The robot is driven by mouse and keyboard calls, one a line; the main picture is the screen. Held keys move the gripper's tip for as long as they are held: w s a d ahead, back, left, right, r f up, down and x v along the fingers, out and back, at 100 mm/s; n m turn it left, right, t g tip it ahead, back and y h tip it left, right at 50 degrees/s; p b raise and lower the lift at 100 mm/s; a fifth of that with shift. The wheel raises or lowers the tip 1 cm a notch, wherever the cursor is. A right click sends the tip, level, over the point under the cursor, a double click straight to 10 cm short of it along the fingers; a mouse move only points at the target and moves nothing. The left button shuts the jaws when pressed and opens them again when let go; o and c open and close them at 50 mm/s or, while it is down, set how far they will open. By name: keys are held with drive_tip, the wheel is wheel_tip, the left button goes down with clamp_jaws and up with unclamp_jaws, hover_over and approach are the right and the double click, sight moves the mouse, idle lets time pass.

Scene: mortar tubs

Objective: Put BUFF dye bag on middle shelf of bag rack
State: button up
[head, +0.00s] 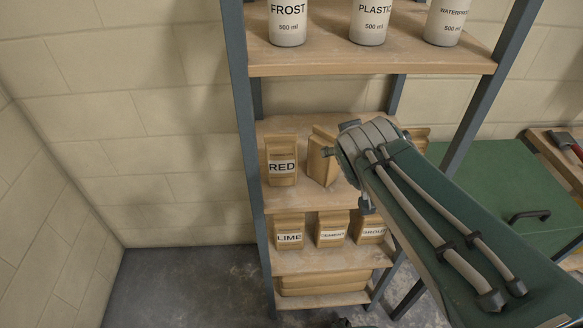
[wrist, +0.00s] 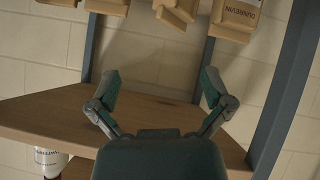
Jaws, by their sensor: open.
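The bag rack (head: 243,110) stands against the wall in the head view. Its middle shelf (head: 290,200) bears a brown RED bag (head: 281,172). Beside that is a brown bag (head: 322,158), turned so no label reads. Another bag (head: 418,134) shows partly behind my arm. No label reading BUFF can be read in either view, so I cannot tell which bag it is. My gripper (wrist: 160,85) is open and empty in the wrist view, fingers apart against a board. Several brown bags (wrist: 176,12) are cut off at the top edge.
White bottles stand on the shelf above (head: 370,62), including a FROST bottle (head: 288,22). LIME (head: 289,233), CEMENT (head: 331,229) and GROUT (head: 370,230) bags stand on the shelf below. A green box (head: 490,180) lies to the right. A bottle (wrist: 48,160) shows inverted in the wrist view.

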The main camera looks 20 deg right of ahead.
drive_tip(key=s+a+f+n+g+y, duration=0.1)
drive_tip(key=s+a+f+g+y, duration=0.3)
drive_tip(key=s+a, duration=0.6)
drive_tip(key=shift+a, duration=0.3)
drive_tip(key=shift+f, duration=0.1)
idle(0.3)
